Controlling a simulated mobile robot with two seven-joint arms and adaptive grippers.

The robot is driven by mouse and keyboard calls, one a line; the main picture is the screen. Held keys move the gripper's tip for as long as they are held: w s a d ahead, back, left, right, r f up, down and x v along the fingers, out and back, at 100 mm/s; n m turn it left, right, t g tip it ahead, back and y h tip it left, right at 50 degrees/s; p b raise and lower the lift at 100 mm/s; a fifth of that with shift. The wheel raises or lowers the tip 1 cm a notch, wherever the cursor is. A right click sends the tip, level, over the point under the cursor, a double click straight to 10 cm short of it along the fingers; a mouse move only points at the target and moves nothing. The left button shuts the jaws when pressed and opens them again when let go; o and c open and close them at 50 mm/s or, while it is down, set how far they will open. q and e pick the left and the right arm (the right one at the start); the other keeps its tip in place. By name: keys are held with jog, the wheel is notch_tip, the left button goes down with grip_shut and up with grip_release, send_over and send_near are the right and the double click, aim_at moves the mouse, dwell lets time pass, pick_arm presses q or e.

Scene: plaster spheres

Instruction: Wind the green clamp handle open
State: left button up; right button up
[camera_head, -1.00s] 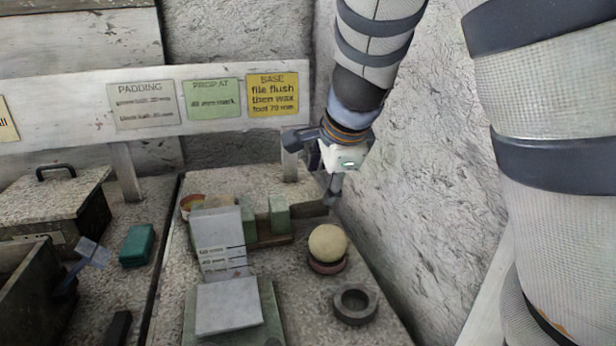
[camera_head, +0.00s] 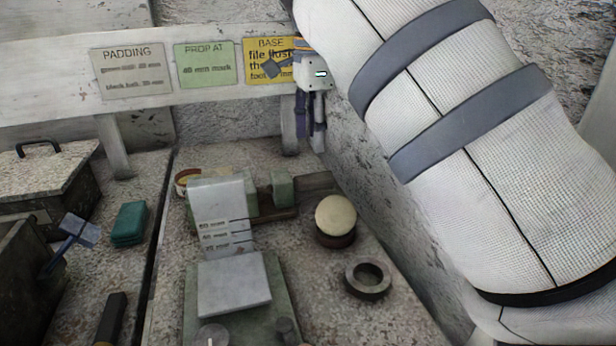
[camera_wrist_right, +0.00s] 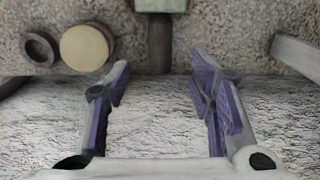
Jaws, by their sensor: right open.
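A clamp with green blocks (camera_head: 282,188) stands at the back of the stone-topped bench, behind the grey marked stand. A dark bar (camera_head: 316,181) extends right from the green block. In the right wrist view the green block (camera_wrist_right: 160,5) is at the top edge, and its dark bar (camera_wrist_right: 160,42) points down toward the gap between my fingers. My right gripper (camera_head: 311,148) is open and empty, above and behind the bar near the wall. The right wrist view shows its two purple-padded fingers (camera_wrist_right: 158,88) apart, with nothing between them. My left gripper is not in view.
A pale ball (camera_head: 335,214) on a brown ring and an empty dark ring (camera_head: 367,279) lie on the right of the bench. The sign board (camera_head: 140,85) runs behind the bench. A rough wall (camera_head: 400,240) closes the right side.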

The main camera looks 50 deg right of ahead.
aim_at(312, 175)
notch_tip(312, 175, down, 10)
jog(key=shift+r, duration=0.15)
jog(key=shift+c, duration=0.3)
jog(key=shift+r, duration=0.1)
grip_shut()
